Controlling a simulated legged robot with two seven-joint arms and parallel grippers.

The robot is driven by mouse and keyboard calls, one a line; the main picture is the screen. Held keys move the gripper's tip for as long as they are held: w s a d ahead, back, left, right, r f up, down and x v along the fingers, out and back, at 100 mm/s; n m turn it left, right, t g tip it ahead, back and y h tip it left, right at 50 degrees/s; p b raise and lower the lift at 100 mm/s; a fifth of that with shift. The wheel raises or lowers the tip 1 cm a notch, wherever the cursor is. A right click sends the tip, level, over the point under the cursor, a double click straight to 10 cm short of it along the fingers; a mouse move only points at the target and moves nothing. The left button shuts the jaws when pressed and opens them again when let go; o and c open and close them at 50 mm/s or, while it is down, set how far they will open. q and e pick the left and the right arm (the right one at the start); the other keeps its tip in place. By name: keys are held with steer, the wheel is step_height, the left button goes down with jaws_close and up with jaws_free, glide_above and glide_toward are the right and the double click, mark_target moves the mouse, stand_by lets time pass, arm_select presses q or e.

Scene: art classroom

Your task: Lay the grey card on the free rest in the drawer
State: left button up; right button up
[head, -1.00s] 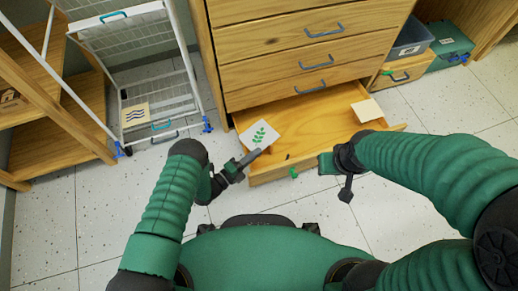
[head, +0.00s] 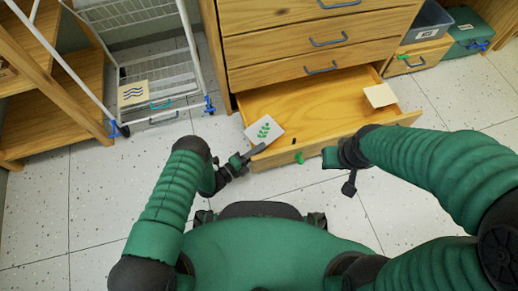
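The grey card (head: 264,131) is pale with a green leaf sprig on it. My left gripper (head: 254,153) is at its near edge and appears shut on it. The card is tilted over the front left corner of the open drawer (head: 330,100); I cannot tell whether it touches the wood. A cream card (head: 380,95) stands at the drawer's right side, and its rest is hidden. A small dark piece (head: 294,140) shows near the drawer front. My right gripper (head: 341,170) is by the drawer front, right of the green handle (head: 299,157); its finger opening is unclear.
Closed drawers (head: 300,45) of the wooden cabinet rise above the open one. A white wire rack (head: 155,70) with a wave-marked card (head: 133,92) stands left, beside wooden shelves (head: 60,95). A grey bin (head: 428,22) and a green case (head: 468,32) are at the right. The floor ahead is clear.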

arm_select(q)
steer(key=shift+s+a+r, duration=0.15)
steer(key=shift+a, duration=0.05)
steer(key=p+v, duration=0.4)
steer(key=v, duration=0.7)
steer(key=w+a+r+n+y, duration=0.2)
steer(key=w+y, duration=0.1)
steer(key=w, duration=0.4)
steer(key=w+a+r+n+y, duration=0.2)
steer(key=w+r+n, duration=0.1)
steer(key=w, duration=0.3)
steer(key=w+a+r+n+g+y, duration=0.1)
steer(key=w+a+r+n+y, duration=0.15)
steer(key=r+n, duration=0.3)
steer(key=w+a+r+n+g+y, duration=0.1)
steer(key=a+r+n+y, duration=0.3)
steer(key=r, duration=0.2)
steer(key=s+r+n+g+y, duration=0.1)
steer(key=s+r+n+g, duration=0.2)
steer(key=s, duration=0.9)
steer(key=s+r+n+g+y, duration=0.1)
steer(key=s+r+n+g, duration=0.3)
steer(key=s+r+n, duration=0.6)
steer(key=s, duration=0.3)
steer(key=shift+s+d, duration=0.2)
steer(key=shift+d, duration=0.05)
